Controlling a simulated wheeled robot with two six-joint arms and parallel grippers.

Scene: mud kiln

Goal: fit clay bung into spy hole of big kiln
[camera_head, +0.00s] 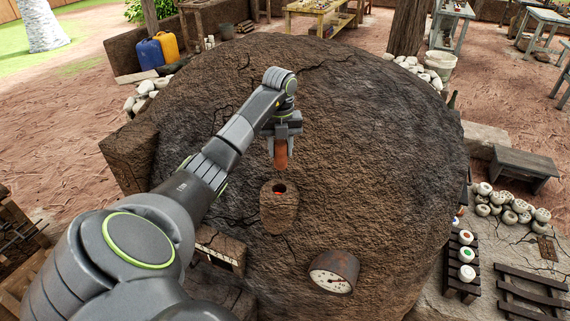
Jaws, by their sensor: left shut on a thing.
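The big kiln (370,130) is a large, rough brown mud dome that fills the middle of the view. A short mud spout with the dark round spy hole (279,188) juts from its face, and a red-orange spot shows inside the hole. My left gripper (282,140) is shut on the reddish-brown clay bung (281,155). The bung hangs roughly upright just above the spy hole in the picture, apart from it. Its upper end is hidden between the fingers. My right gripper is not in view.
A round dial gauge (333,273) sticks out of the kiln below right of the spout. A dark rack with white pots (466,255), a pile of pale round pieces (510,205) and a dark bench (522,165) stand at the right. Blue and yellow cans (150,53) stand behind left.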

